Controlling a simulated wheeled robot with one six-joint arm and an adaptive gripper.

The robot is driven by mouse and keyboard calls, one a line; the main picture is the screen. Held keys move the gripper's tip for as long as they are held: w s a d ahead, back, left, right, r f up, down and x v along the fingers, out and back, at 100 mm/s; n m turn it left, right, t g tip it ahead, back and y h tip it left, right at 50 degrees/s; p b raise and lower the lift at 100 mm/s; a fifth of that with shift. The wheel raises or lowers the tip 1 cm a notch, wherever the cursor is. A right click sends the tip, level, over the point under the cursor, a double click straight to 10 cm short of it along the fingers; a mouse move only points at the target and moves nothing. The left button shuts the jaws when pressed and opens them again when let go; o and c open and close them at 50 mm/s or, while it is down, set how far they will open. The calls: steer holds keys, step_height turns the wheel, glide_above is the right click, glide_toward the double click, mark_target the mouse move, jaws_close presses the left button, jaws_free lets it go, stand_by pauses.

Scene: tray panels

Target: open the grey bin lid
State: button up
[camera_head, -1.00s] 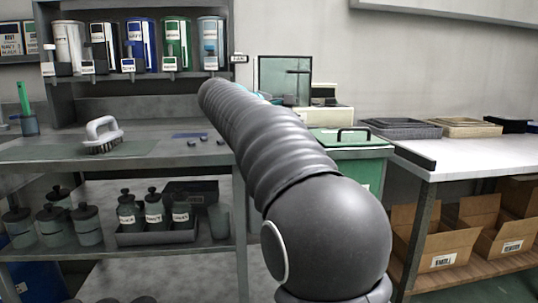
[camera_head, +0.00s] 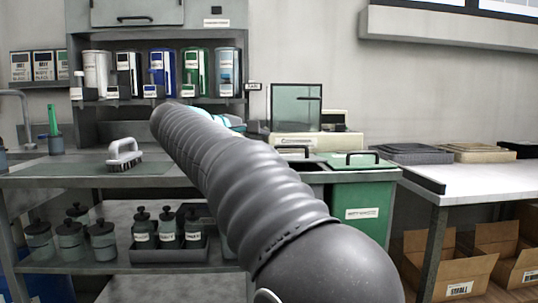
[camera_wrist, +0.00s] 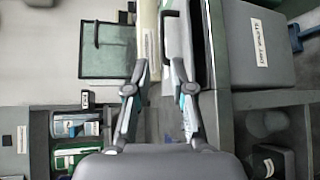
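The grey bin lid (camera_head: 308,166) shows in the head view just left of the green lid, with a dark handle (camera_head: 293,149) at its back. My arm hides part of it. In the wrist view, which is turned on its side, the grey bin body (camera_wrist: 285,65) with a white label is at the right, and a dark band runs along its upper edge. My gripper (camera_wrist: 160,72) is open, with two fingers apart and nothing between them. It points toward the area beside the bin's top. In the head view the gripper is mostly hidden behind my arm.
A green bin (camera_head: 363,230) with a green lid (camera_head: 350,163) stands right of the grey bin. A beige instrument with a glass panel (camera_head: 296,108) is behind. A shelf bench with a brush (camera_head: 124,154) is left; a white table (camera_head: 475,184) with trays is right.

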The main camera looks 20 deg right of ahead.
steer(key=s+f, duration=0.1)
steer(key=s+f+y+p, duration=0.1)
steer(key=s+f+y, duration=0.1)
steer(key=s, duration=0.1)
steer(key=shift+d+f, duration=0.1)
steer(key=shift+d, duration=0.25)
